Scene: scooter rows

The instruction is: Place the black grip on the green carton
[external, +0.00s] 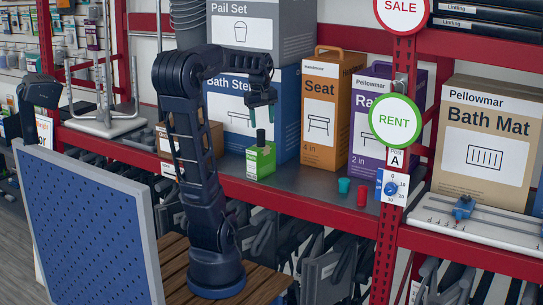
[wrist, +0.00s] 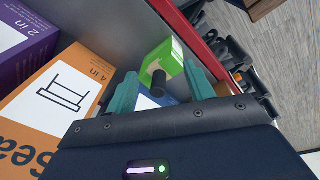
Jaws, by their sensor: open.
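The green carton (external: 260,161) stands on the grey shelf near its front edge, left of the middle. The black grip (external: 261,137) stands upright on top of the carton and appears to touch it. My gripper (external: 262,108) is open and empty just above the grip, its teal fingers pointing down and clear of it. In the wrist view, the black grip (wrist: 158,84) shows between the two spread fingers of my gripper (wrist: 160,70), with the green carton (wrist: 163,60) behind it. The grip's base is hard to see there.
Behind the carton stand a blue box (external: 288,125), an orange Seat box (external: 325,140) and a purple box (external: 380,150). A teal cup (external: 344,185) and a red cylinder (external: 362,197) stand right, near the red shelf edge (external: 300,203). Shelf between carton and cup is clear.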

